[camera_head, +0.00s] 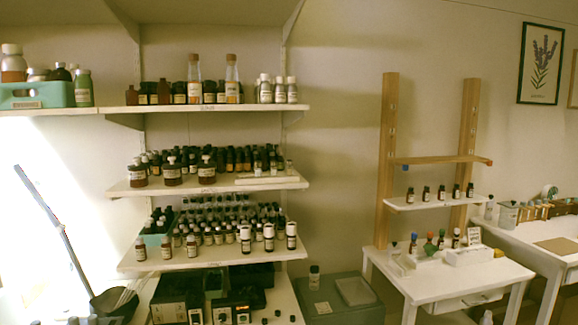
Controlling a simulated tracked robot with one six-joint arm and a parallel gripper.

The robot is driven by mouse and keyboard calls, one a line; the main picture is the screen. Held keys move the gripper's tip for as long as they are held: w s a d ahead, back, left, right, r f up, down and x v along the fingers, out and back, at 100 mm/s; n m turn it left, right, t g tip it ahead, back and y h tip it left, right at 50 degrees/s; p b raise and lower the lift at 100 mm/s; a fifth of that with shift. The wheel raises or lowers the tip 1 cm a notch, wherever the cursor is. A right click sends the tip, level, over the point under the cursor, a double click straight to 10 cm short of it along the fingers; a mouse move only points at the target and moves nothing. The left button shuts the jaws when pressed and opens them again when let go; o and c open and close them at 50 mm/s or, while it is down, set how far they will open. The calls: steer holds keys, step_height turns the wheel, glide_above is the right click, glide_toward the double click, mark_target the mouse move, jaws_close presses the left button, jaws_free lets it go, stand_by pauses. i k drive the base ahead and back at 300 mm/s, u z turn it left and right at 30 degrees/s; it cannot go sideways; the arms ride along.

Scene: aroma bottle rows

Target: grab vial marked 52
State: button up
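Many small dark vials with pale labels are in view, but the labels are too small to read, so I cannot tell which one is marked 52. A row of small vials (441,193) stands upright on the white shelf of the wooden rack at right. More vials with coloured tops (429,244) stand on the white table below it. Dense rows of dark vials (225,214) fill the lower left wall shelf, and others (230,160) fill the shelf above, partly hiding one another. My gripper is not in view.
The white table (440,290) stands at right, beside another table with a wooden rack of tubes (535,211). A grey-green cabinet (345,312) is between shelves and table. Dark boxes (178,299) sit low at left. A thin rod (50,222) ends near a dark round piece.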

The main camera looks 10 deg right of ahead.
mark_target(289, 164)
steer(key=z, duration=1.15)
steer(key=i, duration=2.2)
steer(key=u, duration=0.3)
